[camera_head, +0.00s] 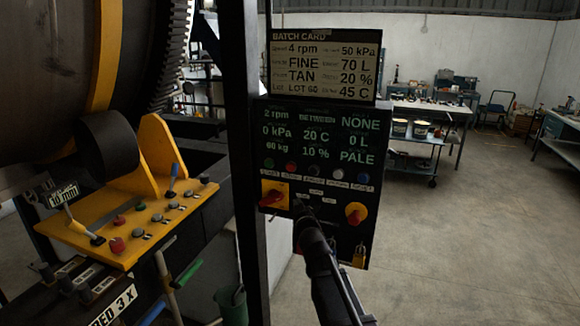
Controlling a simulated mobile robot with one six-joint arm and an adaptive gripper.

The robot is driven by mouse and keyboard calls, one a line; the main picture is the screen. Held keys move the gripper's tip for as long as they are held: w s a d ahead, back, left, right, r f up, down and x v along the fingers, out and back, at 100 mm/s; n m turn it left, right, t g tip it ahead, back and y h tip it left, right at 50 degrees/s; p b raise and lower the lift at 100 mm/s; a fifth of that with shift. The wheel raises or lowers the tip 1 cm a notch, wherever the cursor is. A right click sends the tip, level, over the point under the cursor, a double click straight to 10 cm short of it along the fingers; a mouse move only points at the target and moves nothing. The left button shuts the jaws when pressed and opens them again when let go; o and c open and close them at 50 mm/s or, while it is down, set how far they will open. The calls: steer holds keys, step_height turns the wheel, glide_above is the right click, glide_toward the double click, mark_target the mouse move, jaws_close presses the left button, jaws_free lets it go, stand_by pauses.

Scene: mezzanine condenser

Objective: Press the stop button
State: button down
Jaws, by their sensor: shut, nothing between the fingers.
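A black control panel (262,125) is fixed to a dark post. It carries a row of small buttons: a green one (268,163), a red one (291,167), a dark one, a pale one (339,172) and a blue one (363,178). Labels sit under them, too small to read surely, so I cannot tell by label which is stop.
A batch card (325,62) stands above the panel's display. A padlock (359,255) hangs at its lower right. Left is a yellow console (130,220) with levers and several knobs, beside a large geared drum (40,80). Workbenches stand behind; the right floor (480,240) is clear.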

mark_target(286, 167)
steer(key=a+r+n+t+y+p, duration=0.1)
steer(key=a+r+n+y, duration=0.2)
steer(key=a+r+y, duration=0.2)
steer(key=shift+w+a+r+n+t, duration=0.15)
steer(key=shift+a+r+n+t, duration=0.2)
steer(key=shift+a+r, duration=0.45)
steer(key=shift+w+d, duration=0.15)
steer(key=shift+w+d, duration=0.5)
steer(key=shift+w, duration=0.85)
steer(key=shift+w+d, duration=0.45)
steer(key=shift+w, duration=0.85)
steer(key=shift+w+d, duration=0.5)
steer(key=shift+w, duration=0.85)
steer(key=shift+w+d, duration=0.3)
steer(key=shift+w, duration=0.55)
steer(key=shift+s, duration=0.15)
steer(key=shift+s+a, duration=0.3)
steer(key=shift+s, duration=0.4)
steer(key=shift+s, duration=0.1)
steer(key=shift+s+a, duration=0.3)
steer(key=shift+s, duration=0.45)
steer(key=shift+s+a, duration=0.25)
steer(key=shift+s, duration=0.5)
steer(key=shift+s+a, duration=0.3)
steer(key=shift+s, duration=0.45)
